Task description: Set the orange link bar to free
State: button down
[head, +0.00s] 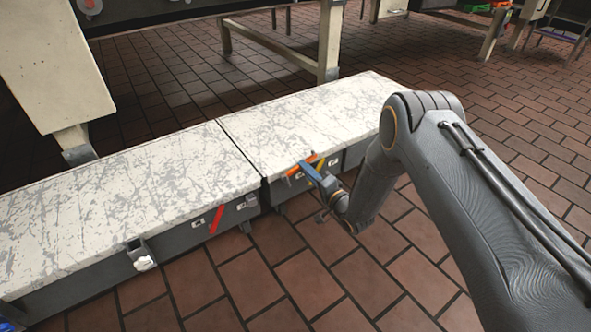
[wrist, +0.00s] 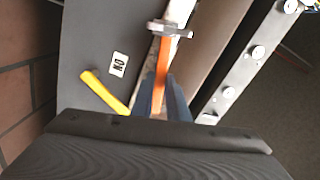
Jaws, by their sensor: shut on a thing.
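The orange link bar (wrist: 174,16) is in the upper middle of the wrist view and runs down between my fingers, crossed by a grey metal piece (wrist: 170,29). My gripper (wrist: 162,88) is shut on the bar. In the head view the orange bar (head: 296,172) shows at the front edge of the right-hand bench section, with my gripper (head: 309,171) against it. The fingers and arm hide part of the bar and its mount. I cannot read a "free" mark in either view.
A yellow bar (wrist: 104,92) and a small white label (wrist: 118,64) lie left of my gripper in the wrist view. A red bar (head: 215,221) is on the left bench section's front. A grey bracket (head: 141,253) juts out farther left. Tiled floor (head: 270,285) in front is clear.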

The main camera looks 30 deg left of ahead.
jog(key=shift+w+d, duration=0.25)
jog(key=c, duration=1.7)
grip_release()
jog(key=shift+w+d, duration=0.1)
jog(key=shift+d, duration=0.05)
jog(key=shift+s+p+v, duration=0.15)
jog(key=shift+p+v, duration=0.5)
jog(key=shift+v, duration=1.2)
jog(key=shift+s+p+v, duration=0.15)
jog(key=shift+p+v, duration=0.5)
jog(key=shift+v, duration=1.2)
